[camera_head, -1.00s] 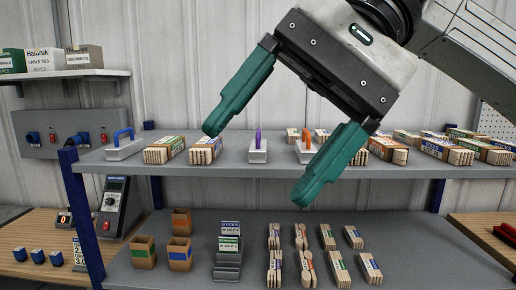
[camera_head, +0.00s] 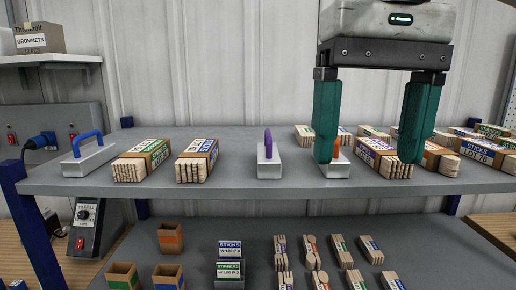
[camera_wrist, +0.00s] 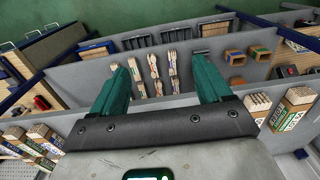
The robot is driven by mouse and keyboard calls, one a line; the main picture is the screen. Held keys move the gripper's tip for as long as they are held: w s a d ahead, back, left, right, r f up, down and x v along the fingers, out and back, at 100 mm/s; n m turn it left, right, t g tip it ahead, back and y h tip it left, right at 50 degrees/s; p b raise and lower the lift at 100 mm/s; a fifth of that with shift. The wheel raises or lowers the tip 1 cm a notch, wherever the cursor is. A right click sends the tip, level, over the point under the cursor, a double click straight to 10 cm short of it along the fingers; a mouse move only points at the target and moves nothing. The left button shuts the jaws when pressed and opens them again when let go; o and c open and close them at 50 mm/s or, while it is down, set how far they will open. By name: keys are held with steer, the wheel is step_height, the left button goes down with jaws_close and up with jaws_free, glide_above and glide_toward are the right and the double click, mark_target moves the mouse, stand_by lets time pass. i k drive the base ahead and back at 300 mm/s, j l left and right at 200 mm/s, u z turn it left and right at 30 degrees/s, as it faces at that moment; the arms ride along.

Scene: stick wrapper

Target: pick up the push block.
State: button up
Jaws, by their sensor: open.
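Three pale push blocks stand on the upper shelf in the head view. One has a blue handle (camera_head: 89,157) at the left, one a purple handle (camera_head: 269,163) near the middle, and one an orange handle (camera_head: 341,158) to its right. My gripper (camera_head: 368,160) is open, its two green fingers pointing down, with nothing visible held. Its left finger partly hides the orange-handled block, and its right finger is in front of stick bundles. My gripper (camera_wrist: 165,65) also shows open in the wrist view, where I cannot make out a push block.
Banded stick bundles (camera_head: 197,161) stand between the blue and purple handles; more crowd the right of the upper shelf (camera_head: 230,186). The lower shelf holds small cardboard boxes (camera_head: 170,238), a card holder (camera_head: 229,270) and stick bundles (camera_head: 345,252). Bare shelf lies around the purple-handled block.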

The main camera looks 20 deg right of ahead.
mark_target(269, 163)
steer(key=i, duration=0.9)
